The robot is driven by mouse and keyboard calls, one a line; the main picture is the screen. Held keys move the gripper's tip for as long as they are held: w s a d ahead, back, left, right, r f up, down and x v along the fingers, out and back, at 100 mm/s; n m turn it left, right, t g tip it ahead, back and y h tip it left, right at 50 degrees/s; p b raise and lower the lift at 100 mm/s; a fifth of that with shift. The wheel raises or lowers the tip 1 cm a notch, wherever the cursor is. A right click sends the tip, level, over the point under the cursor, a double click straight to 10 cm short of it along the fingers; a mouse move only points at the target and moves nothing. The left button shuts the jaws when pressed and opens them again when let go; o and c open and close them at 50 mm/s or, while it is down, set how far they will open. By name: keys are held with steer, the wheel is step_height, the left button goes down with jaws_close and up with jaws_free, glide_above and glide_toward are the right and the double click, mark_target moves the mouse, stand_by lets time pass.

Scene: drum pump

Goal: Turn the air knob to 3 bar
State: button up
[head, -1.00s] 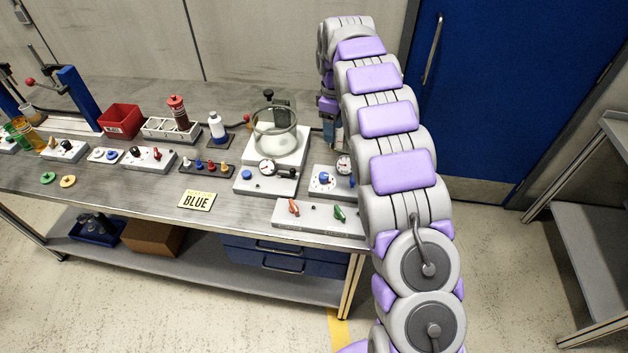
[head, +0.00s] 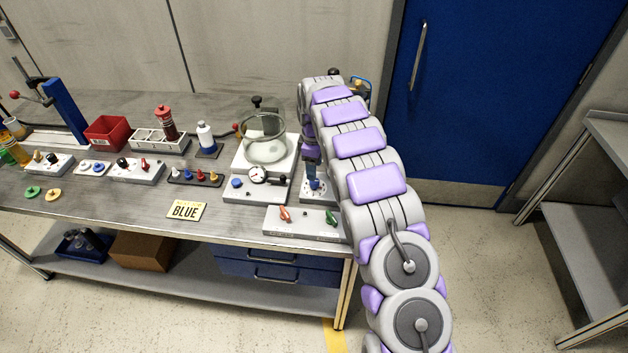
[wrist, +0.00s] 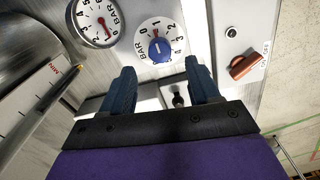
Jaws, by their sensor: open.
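The air knob (wrist: 160,50) is blue and sits at the middle of a white dial marked BAR in the wrist view. A pale mark on the knob points roughly up in that picture; its exact setting is too small to read. A round BAR gauge (wrist: 97,22) is beside the dial. My gripper (wrist: 160,68) is open and empty, with its dark blue fingers to either side, just short of the knob. In the head view, my gripper (head: 312,172) is above the knob's panel (head: 308,194), and my arm hides the gauge.
A red lever (wrist: 243,67) is right of the dial in the wrist view. A red-and-green lever panel (head: 300,222) lies in front in the head view. A glass vessel (head: 264,138) and another gauge panel (head: 258,190) stand to the left.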

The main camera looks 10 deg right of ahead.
mark_target(314, 184)
step_height(314, 184, down, 6)
steer(key=shift+r+b, duration=0.15)
steer(key=shift+b, duration=0.3)
steer(key=c, duration=1)
